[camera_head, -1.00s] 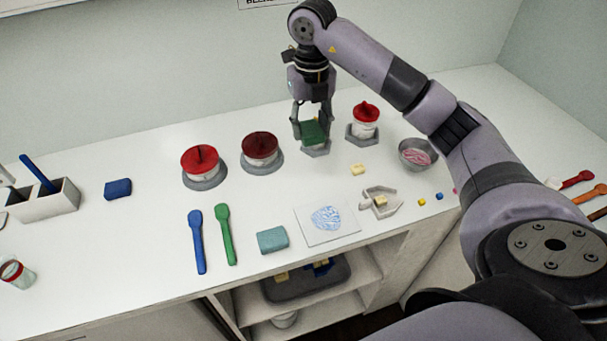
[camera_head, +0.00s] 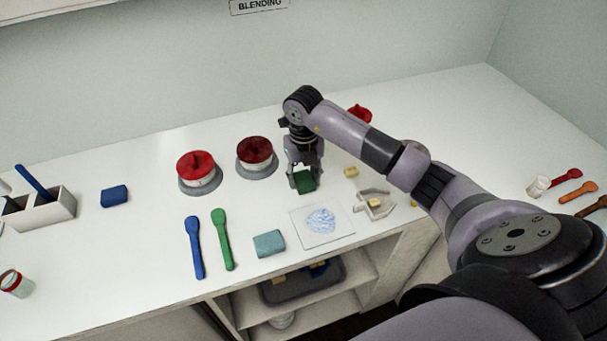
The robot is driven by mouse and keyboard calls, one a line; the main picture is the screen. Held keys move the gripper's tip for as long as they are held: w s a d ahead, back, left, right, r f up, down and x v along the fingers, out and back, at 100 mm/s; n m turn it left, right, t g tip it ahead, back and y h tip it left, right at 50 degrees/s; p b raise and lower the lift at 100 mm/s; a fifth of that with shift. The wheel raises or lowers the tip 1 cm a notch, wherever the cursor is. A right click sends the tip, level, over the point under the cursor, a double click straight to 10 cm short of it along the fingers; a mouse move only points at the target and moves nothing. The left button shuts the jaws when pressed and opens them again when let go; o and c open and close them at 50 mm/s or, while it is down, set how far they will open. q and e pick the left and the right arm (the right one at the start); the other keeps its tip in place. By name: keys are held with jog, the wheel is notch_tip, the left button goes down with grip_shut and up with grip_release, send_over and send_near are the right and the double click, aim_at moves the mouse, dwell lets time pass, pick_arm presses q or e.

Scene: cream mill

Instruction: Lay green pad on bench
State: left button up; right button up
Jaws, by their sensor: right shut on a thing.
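The dark green pad (camera_head: 305,182) is held between the fingers of my right gripper (camera_head: 304,175), which is shut on it. The pad is low over the white bench (camera_head: 130,245), behind the sheet with the blue patch; I cannot tell whether it touches the bench. My right arm comes in from the right and hides part of the bench behind it. My left gripper is not in view.
Red-lidded pots (camera_head: 198,168) stand to the left. A blue spatula (camera_head: 195,248), a green spatula (camera_head: 222,240), a teal pad (camera_head: 269,243) and the patterned sheet (camera_head: 321,221) lie in front. A blue pad (camera_head: 115,196) lies farther left. Bare bench lies between.

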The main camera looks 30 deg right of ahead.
aim_at(303, 179)
jog(key=o, duration=0.4)
jog(key=shift+f, duration=0.15)
jog(key=o, duration=0.5)
jog(key=shift+r, duration=0.3)
jog(key=shift+w+r, duration=0.1)
jog(key=shift+r, duration=0.25)
jog(key=shift+r+b, duration=1.3)
jog(key=shift+r, duration=4.3)
